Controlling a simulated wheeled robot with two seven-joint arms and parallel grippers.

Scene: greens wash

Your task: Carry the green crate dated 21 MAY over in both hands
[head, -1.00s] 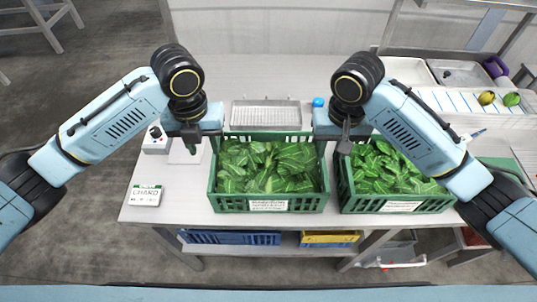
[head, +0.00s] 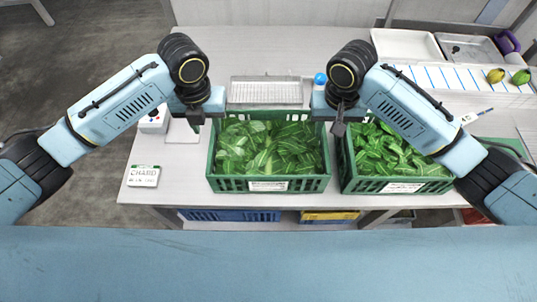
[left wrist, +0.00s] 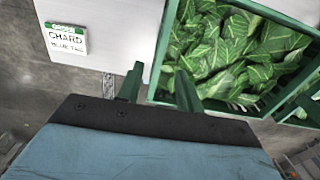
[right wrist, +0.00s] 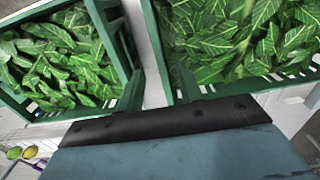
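Two green crates of leafy greens stand side by side on the table, the middle crate (head: 222,184) and the right crate (head: 350,185). Each has a white front label, too small to read, so I cannot tell which is dated 21 MAY. My left gripper (head: 195,123) is open at the middle crate's left side; in the left wrist view its fingers (left wrist: 159,88) lie either side of the crate's wall (left wrist: 166,50). My right gripper (head: 338,127) is open at its right side; its fingers (right wrist: 159,88) appear either side of that wall (right wrist: 154,50). Both look empty.
A CHARD sign (head: 143,176) stands at the table's left front. A perforated metal tray (head: 265,91) lies behind the middle crate. The right crate stands close beside it, leaving a narrow gap. Blue (head: 230,215) and yellow (head: 330,216) crates sit below the tabletop.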

